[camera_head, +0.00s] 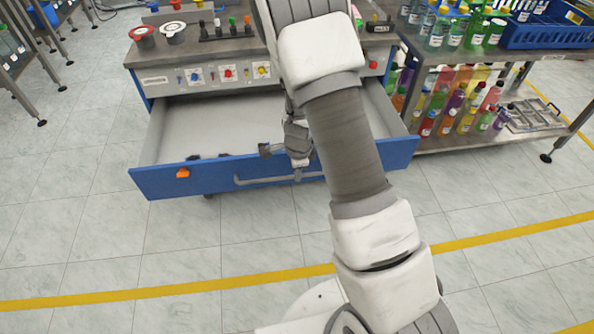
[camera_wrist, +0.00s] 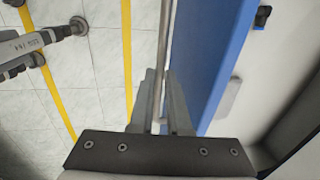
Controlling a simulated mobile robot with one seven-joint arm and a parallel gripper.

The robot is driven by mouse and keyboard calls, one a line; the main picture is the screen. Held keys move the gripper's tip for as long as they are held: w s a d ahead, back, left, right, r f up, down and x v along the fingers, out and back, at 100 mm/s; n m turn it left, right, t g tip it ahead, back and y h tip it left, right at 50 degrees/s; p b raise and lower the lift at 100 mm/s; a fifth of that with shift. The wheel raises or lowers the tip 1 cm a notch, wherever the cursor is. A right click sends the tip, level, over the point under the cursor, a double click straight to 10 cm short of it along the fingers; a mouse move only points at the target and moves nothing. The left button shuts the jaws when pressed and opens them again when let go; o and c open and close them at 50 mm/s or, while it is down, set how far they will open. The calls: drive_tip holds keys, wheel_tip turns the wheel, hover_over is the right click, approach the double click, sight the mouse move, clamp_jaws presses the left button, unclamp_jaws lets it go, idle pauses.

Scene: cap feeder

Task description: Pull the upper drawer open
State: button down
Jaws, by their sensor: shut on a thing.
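The upper drawer (camera_head: 215,174) has a blue front and a pale grey inside, and it stands well out from the workbench in the head view. Its grey bar handle (camera_head: 262,181) runs along the front. My gripper (camera_head: 297,163) is at the handle, right of the drawer's middle, and my arm hides part of the front there. In the wrist view my gripper (camera_wrist: 160,105) has its two fingers on either side of the handle bar (camera_wrist: 162,50), shut on it. The blue drawer front (camera_wrist: 215,60) is just to the right of the fingers.
An orange part (camera_head: 183,173) sits on the drawer front at the left. The workbench top (camera_head: 206,47) holds cups and small coloured parts. A shelf (camera_head: 490,138) of coloured bottles stands at the right. The tiled floor (camera_head: 130,240) before the drawer is clear, with yellow lines.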

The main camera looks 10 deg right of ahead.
drive_tip(key=c, duration=0.9)
unclamp_jaws()
drive_tip(key=s+r+p, duration=0.1)
drive_tip(key=r+p, duration=0.1)
drive_tip(key=r, duration=0.3)
drive_tip(key=s+r+p, duration=0.1)
drive_tip(key=r+p, duration=0.1)
drive_tip(key=r, duration=0.4)
drive_tip(key=s+r+p, duration=0.1)
drive_tip(key=r+p, duration=0.1)
drive_tip(key=r, duration=0.4)
drive_tip(key=shift+s+a+p, duration=0.1)
drive_tip(key=shift+s+p, duration=0.1)
drive_tip(key=shift+p, duration=0.2)
drive_tip(key=shift+r, duration=0.1)
